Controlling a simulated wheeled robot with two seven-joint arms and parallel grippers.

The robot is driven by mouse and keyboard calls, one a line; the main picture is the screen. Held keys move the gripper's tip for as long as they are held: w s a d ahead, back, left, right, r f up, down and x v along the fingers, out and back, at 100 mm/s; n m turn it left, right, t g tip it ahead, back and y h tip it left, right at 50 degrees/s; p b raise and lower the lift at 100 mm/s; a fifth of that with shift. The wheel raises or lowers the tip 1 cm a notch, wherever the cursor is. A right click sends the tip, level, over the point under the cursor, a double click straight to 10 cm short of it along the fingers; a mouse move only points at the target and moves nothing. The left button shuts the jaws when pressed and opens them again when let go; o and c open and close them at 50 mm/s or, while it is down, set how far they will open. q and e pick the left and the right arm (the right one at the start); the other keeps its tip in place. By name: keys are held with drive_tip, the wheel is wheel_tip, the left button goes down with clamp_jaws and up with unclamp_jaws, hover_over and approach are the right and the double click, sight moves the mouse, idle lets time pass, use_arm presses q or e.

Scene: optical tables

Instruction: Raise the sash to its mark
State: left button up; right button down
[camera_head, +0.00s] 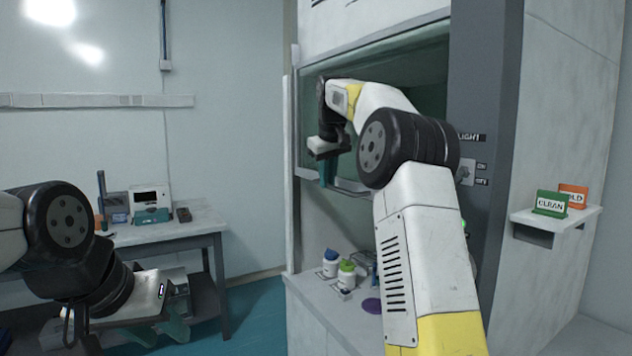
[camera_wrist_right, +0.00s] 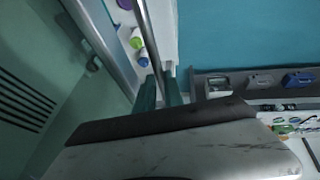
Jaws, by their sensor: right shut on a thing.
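The fume hood's sash (camera_head: 312,100) is a greenish glass pane in a pale frame, with its lower rail (camera_head: 348,186) well above the work surface. My right gripper (camera_head: 328,176) is at this lower rail, towards its left part. In the right wrist view, its teal fingers (camera_wrist_right: 160,92) are shut on the narrow grey sash handle bar (camera_wrist_right: 150,40). My right arm hides much of the sash. I cannot make out the height mark. My left gripper (camera_head: 162,332) is empty at the lower left, its teal fingers apart, away from the hood.
White bottles with blue (camera_head: 330,263) and green (camera_head: 346,274) caps and a purple disc (camera_head: 371,305) stand on the hood's work surface. A side table (camera_head: 190,226) with instruments stands at left.

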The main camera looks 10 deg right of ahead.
drive_tip(key=c, duration=1.5)
unclamp_jaws()
drive_tip(key=shift+o, duration=0.2)
drive_tip(key=v, duration=0.7)
drive_tip(key=shift+r, duration=0.4)
drive_tip(key=shift+s, duration=0.2)
